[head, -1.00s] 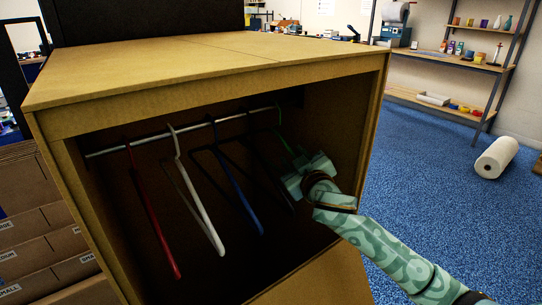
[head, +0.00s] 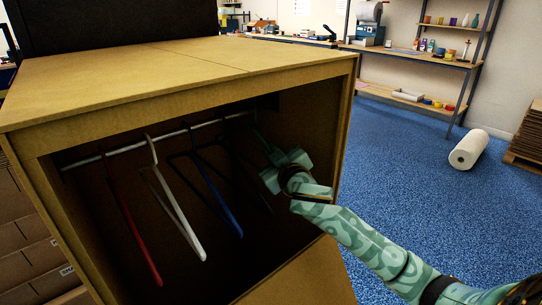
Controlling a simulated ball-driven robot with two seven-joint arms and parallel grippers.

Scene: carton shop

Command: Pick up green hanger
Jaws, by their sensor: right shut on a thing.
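The green hanger (head: 263,143) hangs at the right end of the metal rail (head: 128,147) inside an open carton box (head: 170,83). Only a short stretch of its upper part shows; the rest is dark or behind my gripper. My right gripper (head: 273,172) is inside the box opening at the right, shut on the green hanger. Its fingertips are partly hidden by the gripper body. My left gripper is not in view.
A red hanger (head: 133,228), a white hanger (head: 180,215) and a blue hanger (head: 217,198) hang to the left on the rail. A dark hanger (head: 252,182) hangs close beside my gripper. The box's right wall is near my arm. Blue floor (head: 400,200) is open at right.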

